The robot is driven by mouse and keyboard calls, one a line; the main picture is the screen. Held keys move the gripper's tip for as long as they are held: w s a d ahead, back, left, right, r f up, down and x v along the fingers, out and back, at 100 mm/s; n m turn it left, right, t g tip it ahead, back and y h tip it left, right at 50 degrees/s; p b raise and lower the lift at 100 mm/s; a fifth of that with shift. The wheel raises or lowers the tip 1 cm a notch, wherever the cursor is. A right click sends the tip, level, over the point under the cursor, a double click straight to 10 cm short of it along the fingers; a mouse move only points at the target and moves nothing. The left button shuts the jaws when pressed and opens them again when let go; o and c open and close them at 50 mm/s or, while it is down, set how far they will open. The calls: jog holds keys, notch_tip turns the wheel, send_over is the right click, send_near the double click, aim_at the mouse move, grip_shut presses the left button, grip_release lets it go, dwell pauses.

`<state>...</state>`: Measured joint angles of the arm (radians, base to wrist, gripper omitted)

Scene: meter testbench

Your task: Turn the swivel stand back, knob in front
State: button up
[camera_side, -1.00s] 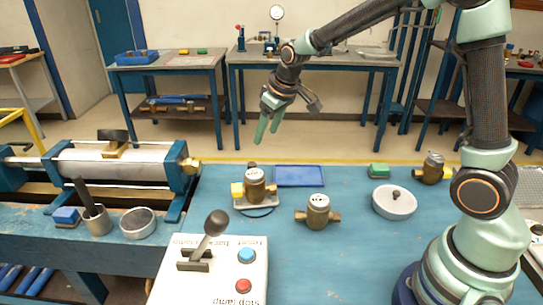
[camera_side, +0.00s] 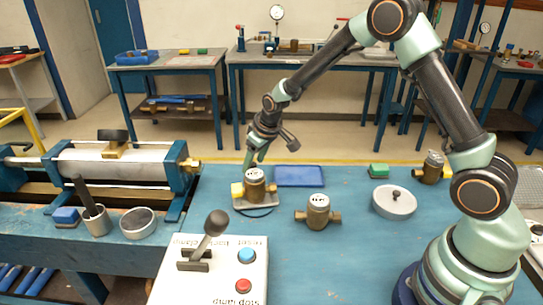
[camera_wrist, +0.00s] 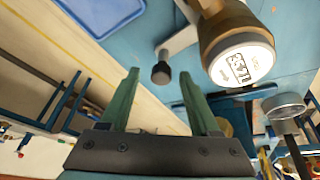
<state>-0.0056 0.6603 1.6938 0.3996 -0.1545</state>
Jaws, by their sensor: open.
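The swivel stand (camera_side: 262,205) is a grey plate on the blue bench, carrying a brass meter (camera_side: 254,187) with a white dial. Its dark knob stands at the back, behind the meter, and is mostly hidden by my gripper in the side view. In the wrist view the black knob (camera_wrist: 161,72) rises from the stand's grey arm (camera_wrist: 181,41), beside the meter (camera_wrist: 238,55). My gripper (camera_side: 251,161) is open, pointing down just behind the meter. In the wrist view the knob appears between the green fingertips of my gripper (camera_wrist: 159,72); contact cannot be told.
A second brass meter (camera_side: 318,210) stands right of the stand. The clamp bench (camera_side: 120,165) is at left.

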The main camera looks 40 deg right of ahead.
grip_shut()
jog(key=shift+w+d, duration=0.1)
jog(key=shift+w, duration=0.05)
dwell(1.4)
